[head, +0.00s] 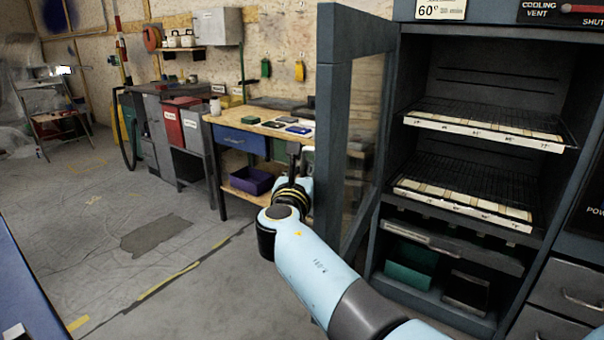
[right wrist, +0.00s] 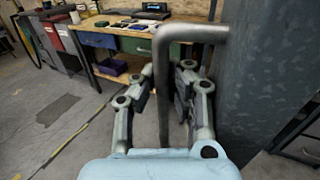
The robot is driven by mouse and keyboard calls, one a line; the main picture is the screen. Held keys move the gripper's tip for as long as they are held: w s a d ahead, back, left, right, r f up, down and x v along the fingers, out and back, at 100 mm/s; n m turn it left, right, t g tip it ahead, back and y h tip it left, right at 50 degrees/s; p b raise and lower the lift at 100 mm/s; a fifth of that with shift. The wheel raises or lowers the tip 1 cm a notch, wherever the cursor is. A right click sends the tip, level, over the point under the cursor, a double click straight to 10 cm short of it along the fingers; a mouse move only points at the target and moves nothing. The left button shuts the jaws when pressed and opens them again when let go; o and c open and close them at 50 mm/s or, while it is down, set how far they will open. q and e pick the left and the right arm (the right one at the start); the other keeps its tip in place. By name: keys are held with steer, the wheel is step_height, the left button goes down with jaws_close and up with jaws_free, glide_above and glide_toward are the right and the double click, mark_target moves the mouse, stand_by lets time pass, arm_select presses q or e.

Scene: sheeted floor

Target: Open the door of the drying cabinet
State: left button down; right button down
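The drying cabinet (head: 391,200) stands at the right in the head view. Its door (head: 328,110), a grey-blue frame with a clear pane, stands swung wide open, baring the shelves. My right gripper (head: 293,160) is at the outer side of the door. In the right wrist view the door's metal bar handle (right wrist: 163,95) runs between the two fingers of my right gripper (right wrist: 166,72). The fingers stand apart, with narrow gaps beside the bar; contact is not clear. The door face (right wrist: 265,70) is right of the handle. My left gripper is not in view.
Wire shelves with pale strips (head: 480,125) fill the cabinet, above a green bin (head: 410,264). A wooden workbench (head: 262,126) with a purple bin (head: 250,180) stands behind the door. Grey cabinets line the wall farther left. The floor (head: 160,235) at left centre is clear.

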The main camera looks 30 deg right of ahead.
steer(key=c, duration=2)
jaws_free()
steer(key=shift+w+a+f, duration=0.1)
steer(key=shift+a+f, duration=0.2)
steer(key=shift+a, duration=0.05)
steer(key=o, duration=0.5)
steer(key=shift+w+a, duration=0.15)
steer(key=shift+a, duration=0.1)
steer(key=shift+o, duration=0.8)
steer(key=shift+r, duration=0.15)
steer(key=shift+d+r, duration=0.1)
steer(key=shift+d, duration=0.1)
